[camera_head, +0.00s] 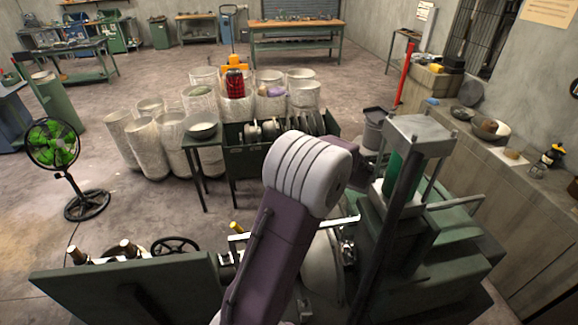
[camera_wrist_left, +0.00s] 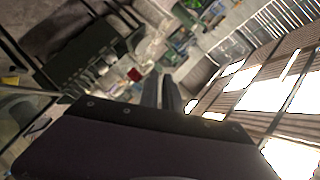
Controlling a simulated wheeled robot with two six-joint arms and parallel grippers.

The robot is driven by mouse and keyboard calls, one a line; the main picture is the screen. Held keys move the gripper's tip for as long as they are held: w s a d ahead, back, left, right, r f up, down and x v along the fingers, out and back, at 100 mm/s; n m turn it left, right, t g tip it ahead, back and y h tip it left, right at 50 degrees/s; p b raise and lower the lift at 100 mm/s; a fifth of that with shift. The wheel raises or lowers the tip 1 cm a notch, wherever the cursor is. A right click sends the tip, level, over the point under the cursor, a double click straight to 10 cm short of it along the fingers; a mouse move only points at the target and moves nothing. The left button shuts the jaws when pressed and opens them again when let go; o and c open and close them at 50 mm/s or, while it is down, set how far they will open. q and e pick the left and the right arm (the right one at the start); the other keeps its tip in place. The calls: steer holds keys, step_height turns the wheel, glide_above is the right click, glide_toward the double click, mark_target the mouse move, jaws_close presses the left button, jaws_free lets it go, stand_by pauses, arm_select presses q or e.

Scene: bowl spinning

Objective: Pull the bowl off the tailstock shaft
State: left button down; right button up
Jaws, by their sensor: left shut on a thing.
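The bowl (camera_head: 325,267) is pale and stands on edge at the machine in the lower middle of the head view, partly hidden by my left arm. Its contact with the tailstock shaft cannot be made out. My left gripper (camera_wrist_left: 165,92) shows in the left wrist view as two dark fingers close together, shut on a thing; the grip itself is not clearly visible. In the head view my purple and white left arm covers this gripper. My right gripper is not in view.
The green machine bed (camera_head: 130,290) with a handwheel (camera_head: 175,246) lies at lower left. A green machine housing with upright posts (camera_head: 400,205) stands close at right. Behind are a rack of dishes (camera_head: 290,128), a table with another bowl (camera_head: 201,130) and several pale bins.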

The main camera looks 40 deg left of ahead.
arm_select(q)
steer(key=w+a, duration=0.5)
steer(key=a, duration=0.2)
steer(key=w+a, duration=0.3)
steer(key=a, duration=0.1)
steer(key=shift+w+r+p, duration=0.15)
steer(key=shift+w+p, duration=0.2)
steer(key=shift+p, duration=0.05)
steer(key=shift+w+a, duration=0.35)
steer(key=shift+a, duration=0.05)
steer(key=shift+d, duration=0.1)
